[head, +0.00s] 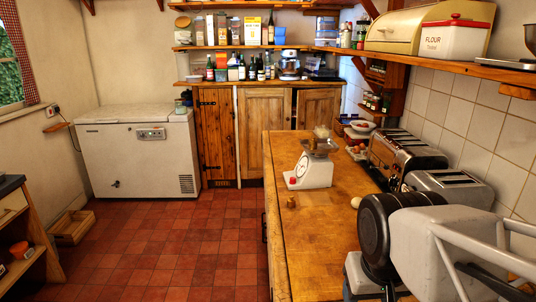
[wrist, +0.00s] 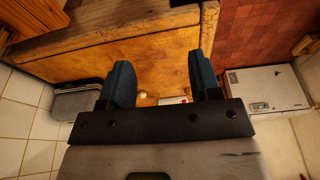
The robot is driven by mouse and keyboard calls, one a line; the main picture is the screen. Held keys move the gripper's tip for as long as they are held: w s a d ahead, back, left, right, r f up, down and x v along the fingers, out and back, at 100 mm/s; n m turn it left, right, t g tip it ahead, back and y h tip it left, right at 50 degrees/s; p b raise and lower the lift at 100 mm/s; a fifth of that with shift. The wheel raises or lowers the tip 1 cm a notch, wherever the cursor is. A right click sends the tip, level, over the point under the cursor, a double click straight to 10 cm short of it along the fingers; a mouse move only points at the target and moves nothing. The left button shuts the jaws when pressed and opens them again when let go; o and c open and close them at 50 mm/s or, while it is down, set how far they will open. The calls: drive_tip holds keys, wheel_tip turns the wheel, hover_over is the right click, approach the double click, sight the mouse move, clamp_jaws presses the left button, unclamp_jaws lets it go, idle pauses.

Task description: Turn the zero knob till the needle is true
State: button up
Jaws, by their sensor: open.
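A white kitchen scale (head: 314,171) stands upright on the wooden worktop, with a pan on top holding something pale. Its round dial (head: 302,165) faces front left; the needle is too small to read. A small red spot (head: 292,181) low on its front may be the zero knob. In the wrist view, my gripper (wrist: 160,70) is open, its two dark blue fingers wide apart with nothing between them. A bit of the white scale with red (wrist: 178,101) shows past the gripper's black bar, which hides the rest. The gripper is apart from the scale.
The worktop (head: 290,250) carries a small brown object (head: 291,202) and a pale round one (head: 356,202). Two toasters (head: 402,155) (head: 450,188) stand along the tiled wall. A shelf (head: 450,66) juts out above them. The worktop's left half is mostly clear.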

drive_tip(key=w+r+m+h, duration=0.15)
drive_tip(key=w+r, duration=0.25)
drive_tip(key=w, duration=0.6)
drive_tip(key=w+r+m+y, duration=0.1)
drive_tip(key=w+r+m, duration=0.15)
drive_tip(key=w, duration=0.85)
drive_tip(key=m+g+h, duration=0.1)
drive_tip(key=m+h, duration=0.3)
drive_tip(key=m, duration=0.6)
hover_over(293, 178)
drive_tip(key=s+a, duration=0.2)
drive_tip(key=a, duration=0.1)
wheel_tip(293, 178, down, 19)
drive_tip(key=shift+w+f, duration=0.4)
drive_tip(key=shift+w, duration=0.25)
drive_tip(key=shift+f, duration=0.1)
drive_tip(key=shift+x, duration=3.8)
drive_tip(key=shift+a+f, duration=0.1)
drive_tip(key=shift+a, duration=0.05)
drive_tip(key=shift+y, duration=0.25)
drive_tip(key=c, duration=0.9)
